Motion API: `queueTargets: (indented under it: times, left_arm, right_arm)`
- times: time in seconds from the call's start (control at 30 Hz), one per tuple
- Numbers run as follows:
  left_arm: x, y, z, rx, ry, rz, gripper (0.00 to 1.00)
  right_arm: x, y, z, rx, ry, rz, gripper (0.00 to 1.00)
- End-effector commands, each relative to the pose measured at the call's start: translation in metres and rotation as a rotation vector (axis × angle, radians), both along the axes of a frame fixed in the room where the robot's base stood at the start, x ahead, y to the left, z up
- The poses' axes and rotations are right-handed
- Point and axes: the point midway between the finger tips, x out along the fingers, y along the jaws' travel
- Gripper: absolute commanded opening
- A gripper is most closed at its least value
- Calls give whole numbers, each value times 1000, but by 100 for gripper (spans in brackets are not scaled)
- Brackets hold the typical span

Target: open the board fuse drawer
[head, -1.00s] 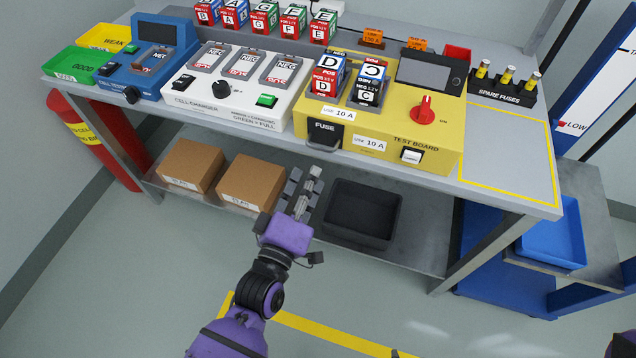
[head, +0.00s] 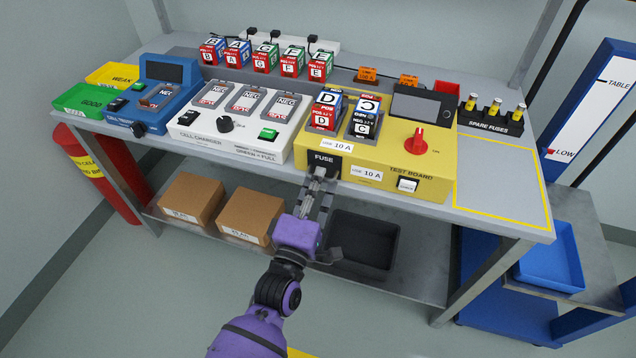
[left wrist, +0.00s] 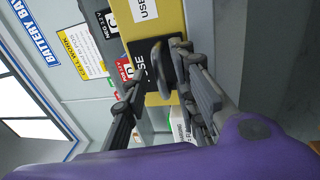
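The black fuse drawer (head: 324,160) is in the front of the yellow test board (head: 428,185), left of its middle, and looks closed. In the left wrist view its dark front (left wrist: 147,53) shows turned sideways, with a dark bar handle (left wrist: 166,70) standing out from it. My left gripper (head: 320,180) is just in front of and below the drawer in the head view. In the left wrist view its fingers (left wrist: 158,82) are apart, with the handle about between the fingertips. I cannot tell whether they touch it. My right gripper is out of view.
A white cell charger (head: 240,143) stands left of the test board. Spare fuses (head: 493,114) stand at its right. On the shelf below are cardboard boxes (head: 192,199) and a dark bin (head: 365,243). A yellow-outlined table area (head: 498,170) is clear.

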Motion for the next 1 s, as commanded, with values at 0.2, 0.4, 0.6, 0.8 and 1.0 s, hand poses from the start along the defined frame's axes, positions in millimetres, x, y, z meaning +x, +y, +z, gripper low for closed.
queueTargets:
  times: [0.2,0.4,0.6,0.8,1.0]
  left_arm:
    - [1,0,-1,0,1,0,26]
    - [0,0,-1,0,1,0,2]
    - [0,0,0,0,0,0,0]
    - [-2,1,1,1,-1,0,0]
    - [-38,13,2,3,0,1,0]
  right_arm:
    - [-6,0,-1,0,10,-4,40]
    - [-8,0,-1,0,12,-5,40]
    - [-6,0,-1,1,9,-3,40]
    - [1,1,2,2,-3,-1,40]
    - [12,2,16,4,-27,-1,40]
